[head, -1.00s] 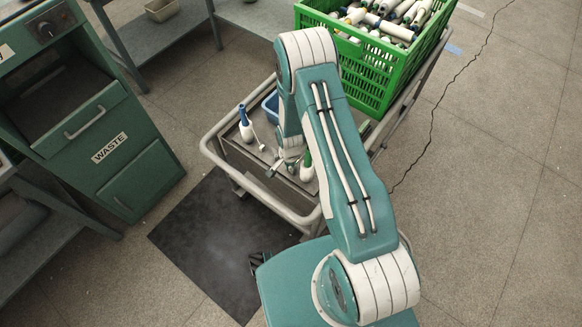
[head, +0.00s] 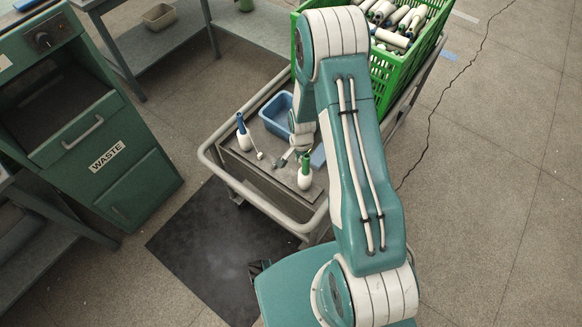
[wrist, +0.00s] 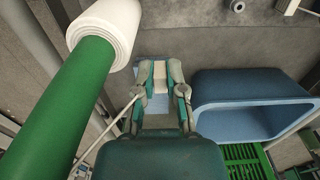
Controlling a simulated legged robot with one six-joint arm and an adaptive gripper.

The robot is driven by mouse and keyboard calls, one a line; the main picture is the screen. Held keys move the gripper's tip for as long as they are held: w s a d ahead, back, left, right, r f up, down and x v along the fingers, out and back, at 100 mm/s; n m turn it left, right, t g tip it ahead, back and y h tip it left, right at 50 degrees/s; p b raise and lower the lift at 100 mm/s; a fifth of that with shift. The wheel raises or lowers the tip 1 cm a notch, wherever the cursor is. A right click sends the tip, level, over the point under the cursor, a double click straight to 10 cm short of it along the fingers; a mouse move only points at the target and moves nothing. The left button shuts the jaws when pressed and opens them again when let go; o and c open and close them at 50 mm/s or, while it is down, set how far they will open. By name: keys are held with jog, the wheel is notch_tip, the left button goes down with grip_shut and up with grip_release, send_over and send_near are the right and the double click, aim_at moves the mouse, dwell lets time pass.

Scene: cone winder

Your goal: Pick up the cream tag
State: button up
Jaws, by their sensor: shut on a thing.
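In the wrist view my gripper (wrist: 160,90) is shut on the cream tag (wrist: 160,74), a small pale piece between the fingertips. In the head view my gripper (head: 289,158) is over the cart top, between the blue-topped and green-topped cones; the tag is too small to make out there. A pale blue flat thing (wrist: 150,105) lies beyond the fingers in the wrist view. I cannot tell whether the tag touches it.
The green-topped cone (head: 305,173) stands close by; its green part (wrist: 62,110) looms in the wrist view. The blue-topped cone (head: 244,133) stands left. A blue bin (head: 275,112) is behind. The cart rail (head: 262,203) edges the top. A green crate (head: 388,75) holds several cones.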

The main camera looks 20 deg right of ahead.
jog(key=d+r, duration=0.7)
jog(key=d, duration=0.2)
jog(key=shift+w+d+r, duration=0.3)
jog(key=shift+r, duration=0.1)
dwell(0.4)
notch_tip(320, 180, up, 8)
jog(key=r, duration=0.1)
send_over(306, 158)
jog(key=shift+w+d+f, duration=0.15)
jog(key=shift+w+f, duration=0.1)
jog(key=shift+w, duration=0.15)
jog(key=shift+s+a+r, duration=0.15)
jog(key=shift+s+a, duration=0.05)
jog(key=shift+s, duration=0.05)
jog(key=shift+f, duration=1.85)
jog(key=shift+s+f, duration=0.1)
jog(key=shift+f, duration=0.4)
